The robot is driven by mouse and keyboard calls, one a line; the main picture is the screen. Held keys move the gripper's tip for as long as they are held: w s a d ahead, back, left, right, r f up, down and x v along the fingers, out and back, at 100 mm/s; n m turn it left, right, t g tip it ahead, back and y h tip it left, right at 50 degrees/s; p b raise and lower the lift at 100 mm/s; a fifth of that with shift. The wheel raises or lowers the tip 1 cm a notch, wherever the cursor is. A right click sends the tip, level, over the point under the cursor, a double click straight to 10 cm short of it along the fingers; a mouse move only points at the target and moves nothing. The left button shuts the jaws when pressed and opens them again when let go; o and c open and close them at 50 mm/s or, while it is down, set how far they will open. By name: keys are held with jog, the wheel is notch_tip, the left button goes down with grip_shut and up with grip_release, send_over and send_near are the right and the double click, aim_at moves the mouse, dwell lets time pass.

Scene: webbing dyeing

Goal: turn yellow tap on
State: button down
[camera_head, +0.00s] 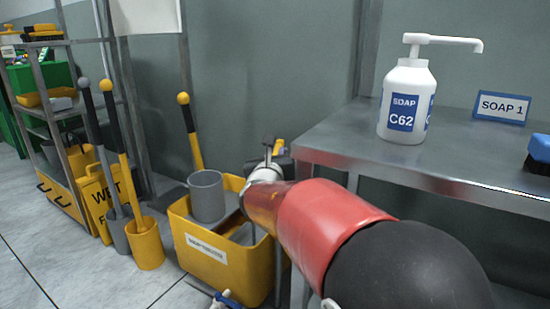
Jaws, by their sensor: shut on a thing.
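My red and black arm reaches from the lower right to the back wall, over the yellow bin. At its far end my gripper (272,158) is small and mostly hidden by the arm's own silver wrist. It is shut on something. A small yellow piece (278,147), which looks like the yellow tap's handle, shows right at the gripper, beside a thin dark stem with a round top. The jaws' exact contact and the tap's body are hidden, and I cannot tell how far the handle is turned. No water shows.
A yellow bin (180,213) holding a grey cup (207,196) stands under my arm. A steel table (340,155) with a white soap bottle (406,98), a soap sign (501,107) and a blue brush (539,150) is close on the right. Cleaning tools and shelves stand left; floor is open front left.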

aim_at(275, 152)
jog(key=c, duration=1.3)
grip_release()
jog(key=shift+c, duration=0.2)
notch_tip(275, 152, up, 20)
jog(key=p, duration=0.7)
jog(key=shift+p, duration=0.35)
